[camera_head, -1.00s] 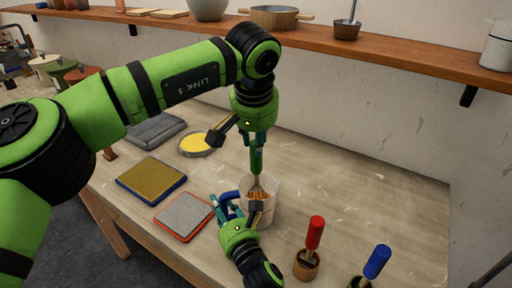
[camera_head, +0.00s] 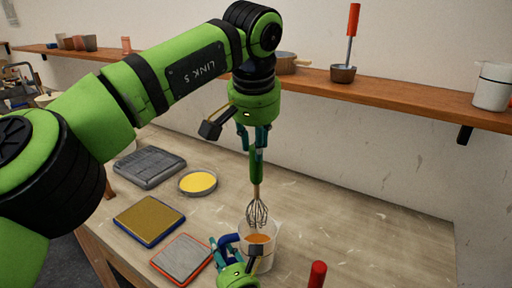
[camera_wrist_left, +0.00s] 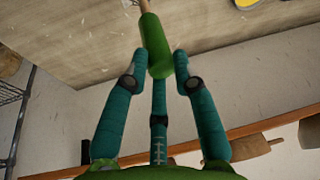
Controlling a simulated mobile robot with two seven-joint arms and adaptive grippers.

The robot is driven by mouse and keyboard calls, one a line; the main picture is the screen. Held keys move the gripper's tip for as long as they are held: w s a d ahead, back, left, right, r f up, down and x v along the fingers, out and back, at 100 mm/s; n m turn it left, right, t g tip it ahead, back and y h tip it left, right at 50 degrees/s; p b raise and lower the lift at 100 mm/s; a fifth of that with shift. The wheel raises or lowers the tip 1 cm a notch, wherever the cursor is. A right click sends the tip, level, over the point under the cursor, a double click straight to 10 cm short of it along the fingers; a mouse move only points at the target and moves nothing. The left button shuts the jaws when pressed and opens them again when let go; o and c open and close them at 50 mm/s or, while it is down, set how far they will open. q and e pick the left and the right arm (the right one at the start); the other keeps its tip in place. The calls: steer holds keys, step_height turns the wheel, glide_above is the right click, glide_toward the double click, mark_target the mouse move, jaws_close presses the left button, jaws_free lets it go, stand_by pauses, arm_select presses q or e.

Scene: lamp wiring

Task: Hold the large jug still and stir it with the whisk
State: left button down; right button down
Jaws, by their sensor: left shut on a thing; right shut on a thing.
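The whisk has a green handle (camera_head: 256,168) and wire loops (camera_head: 257,212). My left gripper (camera_head: 254,138) is shut on the top of the handle, pointing down; the handle also shows between the fingers in the left wrist view (camera_wrist_left: 155,45). The whisk hangs upright over the large jug, its wire tip around the height of the rim; I cannot tell whether it dips inside. The large jug (camera_head: 271,253) is pale, with orange contents, and stands on the table. My right gripper (camera_head: 227,247), left of the jug, is shut on its blue handle, partly hidden by the fingers.
A red-rimmed grey tray (camera_head: 181,258), a blue-rimmed mustard tray (camera_head: 149,219), a yellow round dish (camera_head: 198,182) and a grey tray (camera_head: 150,166) lie left of the jug. A red handle (camera_head: 317,273) stands in front at right. The table's right side is clear.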

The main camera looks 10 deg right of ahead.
stand_by(0.5)
arm_select(q)
steer(key=shift+r, duration=2.05)
arm_select(e)
steer(key=c, duration=0.9)
jaws_free()
steer(key=shift+o, duration=0.2)
steer(key=v, duration=1.2)
arm_select(q)
steer(key=shift+a+f, duration=0.1)
arm_select(e)
steer(key=shift+s+f, duration=0.1)
